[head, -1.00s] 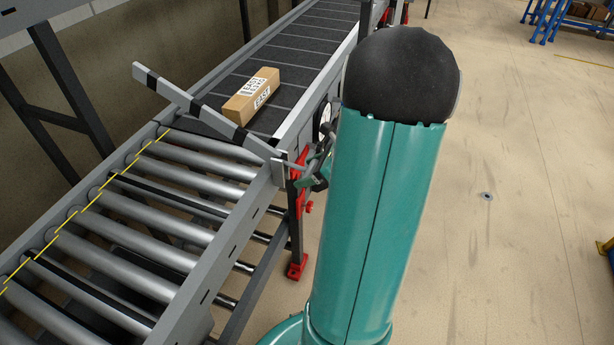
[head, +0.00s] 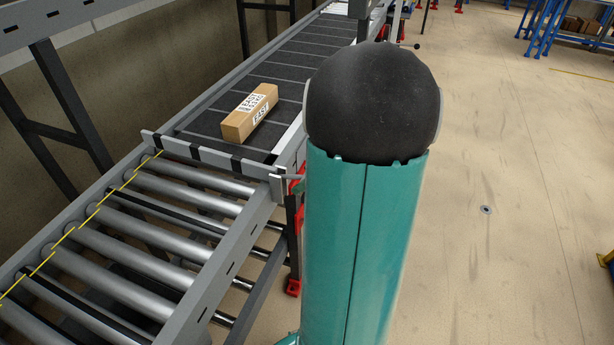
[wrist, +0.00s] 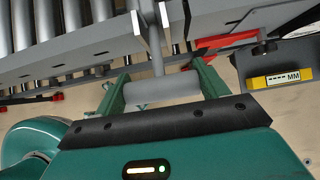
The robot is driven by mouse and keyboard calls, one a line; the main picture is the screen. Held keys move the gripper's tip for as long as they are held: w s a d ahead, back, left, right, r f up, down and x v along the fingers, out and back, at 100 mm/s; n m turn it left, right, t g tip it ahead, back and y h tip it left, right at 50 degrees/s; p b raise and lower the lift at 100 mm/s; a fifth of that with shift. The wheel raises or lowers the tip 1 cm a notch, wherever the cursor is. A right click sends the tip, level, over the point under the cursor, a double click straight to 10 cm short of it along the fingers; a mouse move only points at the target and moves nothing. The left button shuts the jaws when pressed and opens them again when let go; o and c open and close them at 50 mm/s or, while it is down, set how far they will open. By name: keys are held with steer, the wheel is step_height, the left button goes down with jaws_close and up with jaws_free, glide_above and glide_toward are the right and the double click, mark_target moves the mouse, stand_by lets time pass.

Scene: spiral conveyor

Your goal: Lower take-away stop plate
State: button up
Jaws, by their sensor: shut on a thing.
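The stop plate (head: 215,159), a grey bar with black bands, lies low across the conveyor where the belt meets the rollers. Its far end is down at the far side rail. In the wrist view my gripper (wrist: 160,82) has its two green fingers on either side of a grey cylindrical handle (wrist: 148,92) and is shut on it. The handle is close to the conveyor's side frame. In the head view my arm hides most of the gripper. A cardboard box (head: 250,113) with white EAST labels sits on the belt behind the plate, apart from it.
Metal rollers (head: 150,235) run toward the front left, with a yellow line along their far side. The side rail (head: 228,235) borders them. The floor (head: 520,230) at right is clear nearby.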

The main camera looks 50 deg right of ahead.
steer(key=shift+w+r, duration=0.15)
steer(key=shift+w, duration=0.05)
steer(key=o, duration=1.4)
steer(key=shift+s, duration=0.1)
steer(key=v, duration=1.3)
steer(key=shift+s+r, duration=0.2)
steer(key=shift+r, duration=0.05)
